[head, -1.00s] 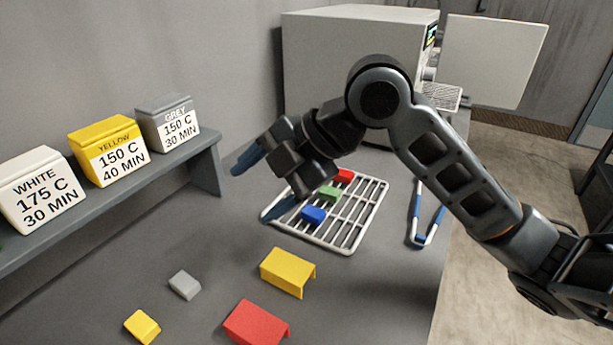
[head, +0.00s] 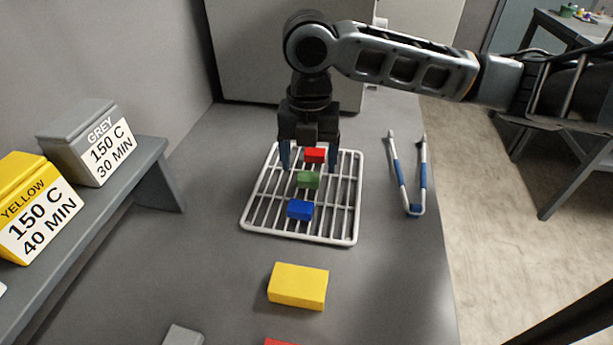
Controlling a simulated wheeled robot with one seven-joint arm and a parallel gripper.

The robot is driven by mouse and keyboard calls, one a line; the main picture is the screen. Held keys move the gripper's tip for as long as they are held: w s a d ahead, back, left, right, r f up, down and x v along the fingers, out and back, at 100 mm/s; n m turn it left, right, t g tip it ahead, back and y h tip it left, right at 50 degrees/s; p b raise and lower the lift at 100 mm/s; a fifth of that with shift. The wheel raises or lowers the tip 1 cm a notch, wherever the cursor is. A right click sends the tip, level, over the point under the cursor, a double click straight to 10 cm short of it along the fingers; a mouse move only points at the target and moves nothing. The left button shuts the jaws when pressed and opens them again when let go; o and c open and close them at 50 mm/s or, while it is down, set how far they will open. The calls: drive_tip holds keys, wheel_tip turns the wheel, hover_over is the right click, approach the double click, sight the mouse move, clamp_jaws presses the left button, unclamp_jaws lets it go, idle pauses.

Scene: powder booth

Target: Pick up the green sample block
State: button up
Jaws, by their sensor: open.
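The green sample block (head: 307,180) lies on the white wire rack (head: 350,200), between a red block (head: 315,155) behind it and a blue block (head: 299,210) in front. My gripper (head: 309,168) points down over the rack, its blue-tipped fingers apart, one to the left and one to the right of the red and green blocks. Nothing shows held between the fingers. I cannot tell exactly how high the fingertips are above the rack.
A larger yellow block (head: 298,287) lies in front of the rack. Blue-handled tongs (head: 411,185) lie to its right. A grey oven-like box (head: 245,60) stands behind. Labelled bins (head: 90,140) sit on a left shelf (head: 150,160). Bench between shelf and rack is clear.

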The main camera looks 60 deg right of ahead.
sight(308, 176)
drive_tip(key=shift+w+f, duration=0.1)
drive_tip(key=shift+f, duration=1.65)
drive_tip(key=c, duration=1.2)
